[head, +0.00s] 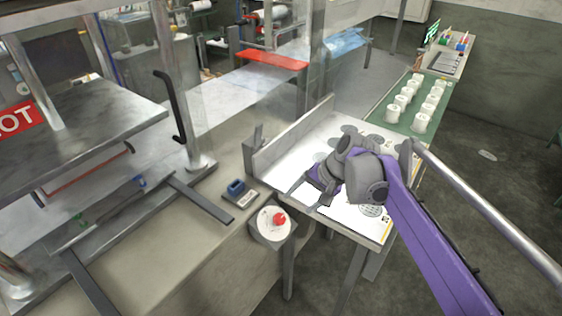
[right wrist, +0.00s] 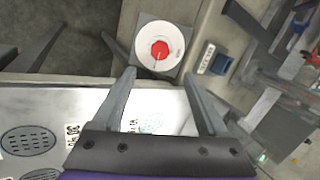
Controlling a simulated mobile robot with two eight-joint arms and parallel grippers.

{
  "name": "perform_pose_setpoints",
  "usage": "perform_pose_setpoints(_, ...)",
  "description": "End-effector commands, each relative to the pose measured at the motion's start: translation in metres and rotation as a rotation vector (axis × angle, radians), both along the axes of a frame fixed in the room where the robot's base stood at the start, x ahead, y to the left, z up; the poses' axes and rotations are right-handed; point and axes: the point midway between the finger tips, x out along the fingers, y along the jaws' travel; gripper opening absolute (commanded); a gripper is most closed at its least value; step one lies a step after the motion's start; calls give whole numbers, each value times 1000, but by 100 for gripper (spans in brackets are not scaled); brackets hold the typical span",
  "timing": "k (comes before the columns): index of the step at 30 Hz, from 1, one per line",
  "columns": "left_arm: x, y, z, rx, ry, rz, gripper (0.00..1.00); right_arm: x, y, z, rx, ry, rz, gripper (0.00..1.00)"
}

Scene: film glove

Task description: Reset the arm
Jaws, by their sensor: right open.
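My right arm (head: 435,240) is purple and grey and comes in from the lower right in the head view. Its gripper (head: 312,192) hangs over the left part of a white table (head: 290,155) with printed sheets. In the right wrist view the two grey fingers of the right gripper (right wrist: 160,100) stand wide apart with nothing between them. They reach across the table's edge. My left gripper is not in view.
A metal press (head: 80,100) fills the left. A green table (head: 425,135) with several white rolls stands behind. A metal rail (head: 490,215) runs at right.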

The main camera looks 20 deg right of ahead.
Motion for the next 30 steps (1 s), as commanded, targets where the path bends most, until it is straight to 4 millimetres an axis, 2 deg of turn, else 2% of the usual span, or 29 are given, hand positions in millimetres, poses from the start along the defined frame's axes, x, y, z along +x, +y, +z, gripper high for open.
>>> perform_pose_setpoints(4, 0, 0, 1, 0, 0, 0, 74, -3, 1, 1, -6, -2, 5, 76)
perform_pose_setpoints(7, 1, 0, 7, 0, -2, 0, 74, -19, 8, 4, -42, -15, 34, 76)
perform_pose_setpoints(11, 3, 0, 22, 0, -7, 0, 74, -62, 20, 8, -151, -56, 119, 76)
perform_pose_setpoints(13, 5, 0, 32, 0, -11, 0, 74, -93, 26, 7, -229, -88, 181, 76)
perform_pose_setpoints(18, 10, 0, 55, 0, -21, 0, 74, -161, 31, -4, -415, -169, 336, 76)
perform_pose_setpoints(21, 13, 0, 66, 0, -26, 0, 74, -191, 30, -14, -508, -213, 415, 76)
perform_pose_setpoints(25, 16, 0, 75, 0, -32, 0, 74, -216, 28, -25, -590, -254, 487, 76)
perform_pose_setpoints(30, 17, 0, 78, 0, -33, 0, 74, -227, 26, -33, -632, -273, 522, 76)
